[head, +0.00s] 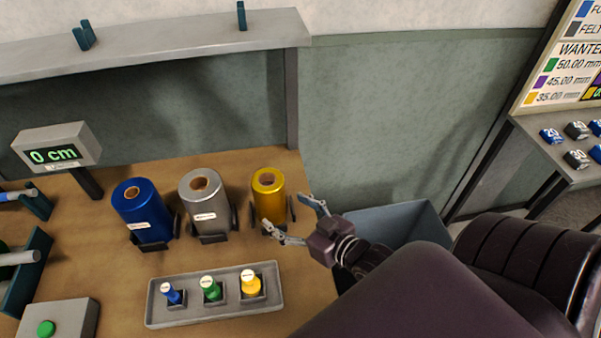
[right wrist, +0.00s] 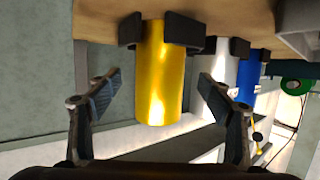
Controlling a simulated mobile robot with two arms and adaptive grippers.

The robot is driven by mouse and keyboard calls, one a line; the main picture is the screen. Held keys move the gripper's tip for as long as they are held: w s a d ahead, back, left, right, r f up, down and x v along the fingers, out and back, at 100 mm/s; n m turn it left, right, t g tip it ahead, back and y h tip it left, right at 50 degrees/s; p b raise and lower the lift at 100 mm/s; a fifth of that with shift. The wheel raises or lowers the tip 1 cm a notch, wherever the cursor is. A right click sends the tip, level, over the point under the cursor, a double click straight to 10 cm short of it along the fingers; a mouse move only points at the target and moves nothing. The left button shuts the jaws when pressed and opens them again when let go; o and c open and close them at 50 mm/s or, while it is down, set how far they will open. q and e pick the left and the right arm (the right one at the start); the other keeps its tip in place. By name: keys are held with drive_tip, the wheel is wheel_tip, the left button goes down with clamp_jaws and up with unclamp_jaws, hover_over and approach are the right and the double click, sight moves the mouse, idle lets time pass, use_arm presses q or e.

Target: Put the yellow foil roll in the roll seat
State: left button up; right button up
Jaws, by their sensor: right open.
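The yellow foil roll (head: 268,190) stands upright in a dark holder at the right end of a row of rolls on the bench. My right gripper (head: 288,212) is open beside it, with its fingers toward the roll's front right side. In the right wrist view the yellow roll (right wrist: 158,85) shows between the open fingers (right wrist: 158,78), beyond them, with no clear contact. Which fixture is the roll seat I cannot tell; dark stands with a grey rod (head: 20,258) are cut off at the left edge. My left gripper is not in view.
Silver (head: 206,205) and blue (head: 142,212) rolls stand left of the yellow one. A grey tray (head: 205,316) with small blue, green and yellow pieces lies in front. A display (head: 55,148) reads 0 cm. A blue-grey bin (head: 425,222) is right of the bench.

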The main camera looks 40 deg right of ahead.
drive_tip(key=shift+v, duration=2.45)
drive_tip(key=shift+s+f, duration=0.1)
